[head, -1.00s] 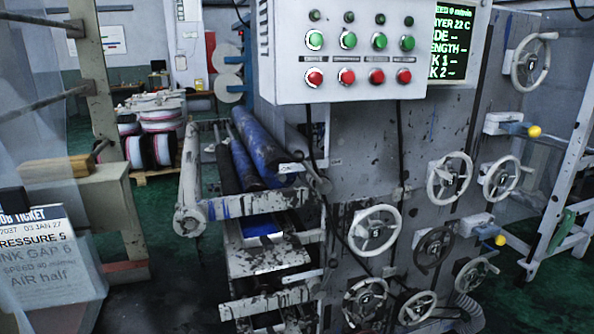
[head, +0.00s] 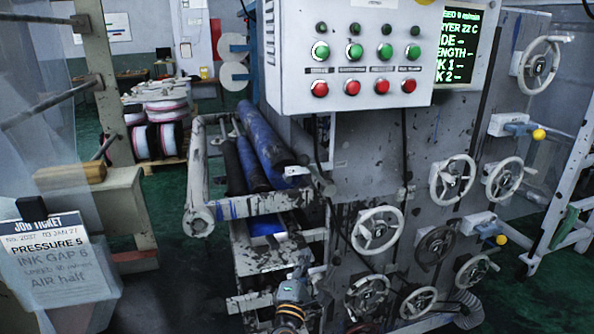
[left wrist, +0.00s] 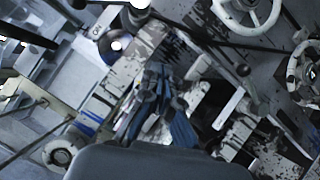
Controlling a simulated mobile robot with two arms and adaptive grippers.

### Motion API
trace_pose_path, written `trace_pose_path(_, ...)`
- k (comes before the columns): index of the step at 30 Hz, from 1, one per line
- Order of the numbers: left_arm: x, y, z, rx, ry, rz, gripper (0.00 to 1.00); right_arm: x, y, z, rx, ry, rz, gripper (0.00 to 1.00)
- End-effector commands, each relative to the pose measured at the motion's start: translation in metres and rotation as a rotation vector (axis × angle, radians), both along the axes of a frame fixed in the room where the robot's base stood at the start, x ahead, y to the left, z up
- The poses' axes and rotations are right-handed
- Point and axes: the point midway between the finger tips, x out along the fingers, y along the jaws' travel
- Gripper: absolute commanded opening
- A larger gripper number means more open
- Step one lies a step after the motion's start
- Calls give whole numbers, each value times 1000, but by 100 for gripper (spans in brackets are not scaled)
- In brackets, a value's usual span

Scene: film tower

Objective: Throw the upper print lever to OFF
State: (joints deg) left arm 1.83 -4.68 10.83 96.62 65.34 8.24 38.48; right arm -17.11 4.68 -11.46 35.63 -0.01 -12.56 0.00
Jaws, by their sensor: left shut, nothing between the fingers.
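The upper print lever has a yellow knob (head: 538,134) and a blue arm, on a grey block at the right of the press panel. A lower lever with a yellow knob (head: 500,240) sits below it. My left gripper (head: 293,287) is at the bottom middle of the head view, in front of the rollers' lower frame. It is shut and empty, well left of and below both levers. The left wrist view shows machine frame and handwheels, but I cannot make out either lever there. My right gripper is not in view.
Several handwheels, one of them white (head: 377,230), stick out of the panel between my left gripper and the levers. A button box (head: 350,60) overhangs above. A white ladder-like frame (head: 570,190) stands right of the levers. A job ticket (head: 50,255) is at left.

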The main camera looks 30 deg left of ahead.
Motion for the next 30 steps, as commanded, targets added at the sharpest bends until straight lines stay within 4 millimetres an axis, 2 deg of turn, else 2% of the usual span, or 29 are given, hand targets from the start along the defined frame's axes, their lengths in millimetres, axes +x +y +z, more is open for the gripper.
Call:
trace_pose_path(1, -4, 12, 39, -76, -92, 23, 0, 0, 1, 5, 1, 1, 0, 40)
trace_pose_path(3, -11, 27, 73, -166, -192, 44, 0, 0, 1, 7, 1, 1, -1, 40)
trace_pose_path(7, -21, 41, 106, -260, -296, 59, 0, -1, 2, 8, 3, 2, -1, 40)
trace_pose_path(10, -24, 44, 112, -279, -316, 61, 0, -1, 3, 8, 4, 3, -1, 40)
trace_pose_path(20, -21, 44, 113, -275, -315, 60, 0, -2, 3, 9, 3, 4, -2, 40)
trace_pose_path(26, 0, 56, 125, -273, -315, 59, 0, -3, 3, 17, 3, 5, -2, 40)
trace_pose_path(30, 26, 69, 135, -272, -314, 58, 0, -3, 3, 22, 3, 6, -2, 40)
